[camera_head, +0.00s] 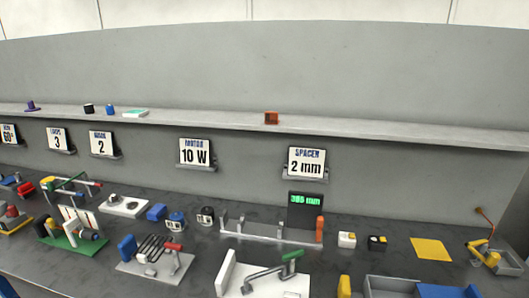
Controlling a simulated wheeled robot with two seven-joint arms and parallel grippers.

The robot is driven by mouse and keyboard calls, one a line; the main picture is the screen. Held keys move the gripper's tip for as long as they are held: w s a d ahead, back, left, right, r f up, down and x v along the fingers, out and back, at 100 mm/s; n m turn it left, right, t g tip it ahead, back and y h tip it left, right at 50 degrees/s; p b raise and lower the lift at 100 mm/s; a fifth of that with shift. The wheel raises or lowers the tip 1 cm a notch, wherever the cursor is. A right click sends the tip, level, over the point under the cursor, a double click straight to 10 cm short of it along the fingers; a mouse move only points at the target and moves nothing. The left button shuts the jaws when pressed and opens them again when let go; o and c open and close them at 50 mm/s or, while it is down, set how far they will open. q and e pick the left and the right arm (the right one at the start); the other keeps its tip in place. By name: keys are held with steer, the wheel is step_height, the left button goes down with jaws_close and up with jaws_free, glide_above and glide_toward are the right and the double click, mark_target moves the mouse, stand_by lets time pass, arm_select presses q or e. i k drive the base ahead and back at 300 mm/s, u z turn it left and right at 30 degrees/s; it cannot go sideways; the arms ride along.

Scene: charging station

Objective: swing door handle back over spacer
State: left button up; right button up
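A grey lever with a green grip (291,256) lies low across a white plate (292,287) at the bottom centre. An upright white panel (226,272) stands at its left end. This looks like the door handle, but I cannot be sure. A sign (306,162) reading "SPACER 2 mm" hangs on the wall behind. I cannot make out the spacer itself at this size. Neither of my grippers is in view.
Behind the lever is a long grey fixture (262,234) with an orange block (320,229) and a display (305,211) reading 385 mm. A red-handled fixture (155,262) stands left. Grey trays (395,287) lie right. A yellow square (430,249) lies farther right.

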mark_target(247, 289)
steer(key=z, duration=0.95)
steer(key=k, duration=0.75)
steer(key=u, duration=0.9)
steer(key=i, duration=0.5)
steer(key=u, duration=0.05)
